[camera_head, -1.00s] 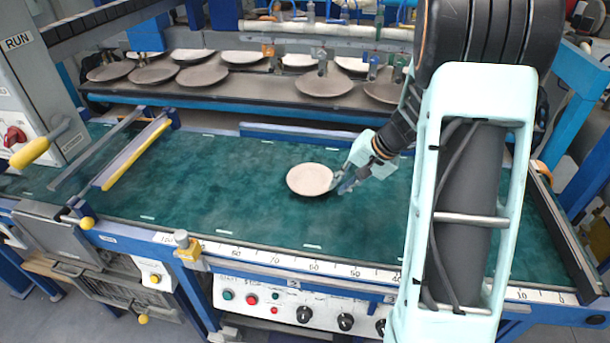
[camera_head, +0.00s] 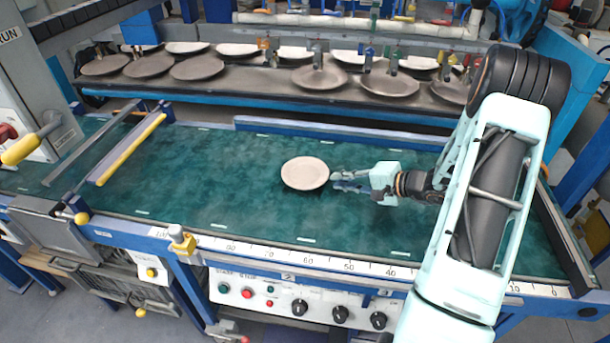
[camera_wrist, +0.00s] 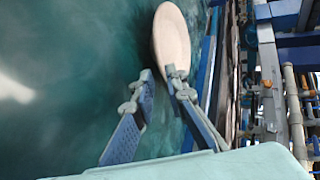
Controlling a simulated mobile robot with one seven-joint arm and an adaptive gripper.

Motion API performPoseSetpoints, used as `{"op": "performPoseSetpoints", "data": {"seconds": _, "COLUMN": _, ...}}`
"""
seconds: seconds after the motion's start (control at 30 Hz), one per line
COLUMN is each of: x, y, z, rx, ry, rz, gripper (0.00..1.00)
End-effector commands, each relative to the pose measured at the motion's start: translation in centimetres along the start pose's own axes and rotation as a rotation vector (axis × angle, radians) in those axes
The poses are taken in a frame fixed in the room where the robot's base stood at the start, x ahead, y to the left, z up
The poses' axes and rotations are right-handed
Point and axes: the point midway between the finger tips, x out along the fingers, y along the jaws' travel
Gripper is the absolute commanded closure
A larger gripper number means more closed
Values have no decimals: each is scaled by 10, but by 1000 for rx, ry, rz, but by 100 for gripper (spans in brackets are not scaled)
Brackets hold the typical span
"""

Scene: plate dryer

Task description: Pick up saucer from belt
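The pale beige saucer (camera_head: 305,173) lies on the green belt (camera_head: 220,178), near its middle. In the wrist view the saucer (camera_wrist: 171,38) is at the top centre, just beyond the fingertips. My gripper (camera_head: 334,180) is at the saucer's right side, low over the belt, with its fingers pointing left at the rim. In the wrist view my gripper (camera_wrist: 160,75) is open, with a gap between the two fingertips and nothing seen held. The right fingertip appears close to the rim; I cannot tell whether it touches.
A rack (camera_head: 245,88) with several plates runs behind the belt. A yellow-edged guide bar (camera_head: 130,150) crosses the belt at left. A ruler strip (camera_head: 300,258) and control panel (camera_head: 290,300) line the front. The belt left of the saucer is clear.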

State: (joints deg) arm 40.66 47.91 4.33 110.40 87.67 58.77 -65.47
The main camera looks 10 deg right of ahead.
Motion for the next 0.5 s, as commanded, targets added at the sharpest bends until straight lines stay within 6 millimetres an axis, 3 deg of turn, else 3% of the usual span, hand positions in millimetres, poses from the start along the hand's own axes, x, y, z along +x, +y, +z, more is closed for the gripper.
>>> {"op": "performPoseSetpoints", "data": {"seconds": 0.5, "x": 56, "y": -1, "z": 6, "rx": 0, "ry": -1, "rz": 2, "gripper": 87}}
